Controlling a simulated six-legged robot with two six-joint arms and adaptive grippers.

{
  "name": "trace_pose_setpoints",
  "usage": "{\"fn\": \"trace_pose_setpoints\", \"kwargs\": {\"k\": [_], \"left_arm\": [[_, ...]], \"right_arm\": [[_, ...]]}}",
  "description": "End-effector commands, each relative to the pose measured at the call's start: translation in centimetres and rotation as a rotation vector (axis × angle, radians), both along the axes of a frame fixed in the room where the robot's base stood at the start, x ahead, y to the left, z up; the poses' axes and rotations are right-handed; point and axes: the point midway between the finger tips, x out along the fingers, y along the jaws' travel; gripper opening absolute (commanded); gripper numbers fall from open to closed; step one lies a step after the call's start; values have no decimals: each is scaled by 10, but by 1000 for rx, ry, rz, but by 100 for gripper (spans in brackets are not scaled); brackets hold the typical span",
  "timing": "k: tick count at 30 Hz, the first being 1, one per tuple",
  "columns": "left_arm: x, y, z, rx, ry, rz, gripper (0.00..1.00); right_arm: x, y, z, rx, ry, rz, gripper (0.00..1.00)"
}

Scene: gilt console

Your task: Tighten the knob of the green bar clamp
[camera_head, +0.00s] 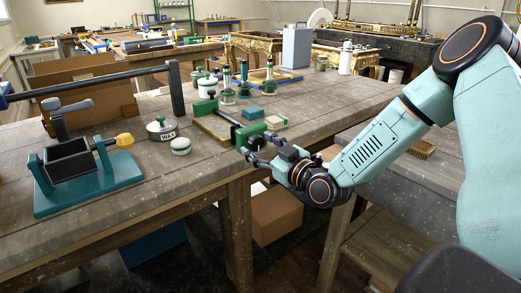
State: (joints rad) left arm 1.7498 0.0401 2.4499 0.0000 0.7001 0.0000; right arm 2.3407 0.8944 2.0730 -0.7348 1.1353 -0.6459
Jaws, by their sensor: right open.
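The green bar clamp (250,132) sits at the front edge of the wooden bench, with its dark bar reaching back across a flat wooden board (214,126). Its green jaw faces the bench edge. My right gripper (259,152) is open, just off the bench edge at the clamp's near end, with its fingers pointing left toward it. The clamp's knob is small and dark there and hard to tell apart from the fingers. I cannot tell whether the fingers touch it. My left gripper is not in view.
A teal-based fixture with a yellow knob (125,141) stands front left, beside a tin labelled WAX (161,129). Green-capped bottles (227,91) stand behind the clamp. A cardboard box (276,214) lies below the bench. The bench's right part is mostly clear.

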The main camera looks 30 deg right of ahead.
Motion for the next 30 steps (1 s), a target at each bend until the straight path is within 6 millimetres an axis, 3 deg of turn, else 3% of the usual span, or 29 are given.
{"fn": "trace_pose_setpoints", "kwargs": {"k": [8, 27, 30], "left_arm": [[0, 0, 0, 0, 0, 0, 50], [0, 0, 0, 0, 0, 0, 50], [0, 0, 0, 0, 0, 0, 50]], "right_arm": [[1, 0, 0, 0, 0, 0, 61], [1, 0, 0, 0, -1, 1, 7], [1, 1, 0, 2, -1, 1, 6]]}}
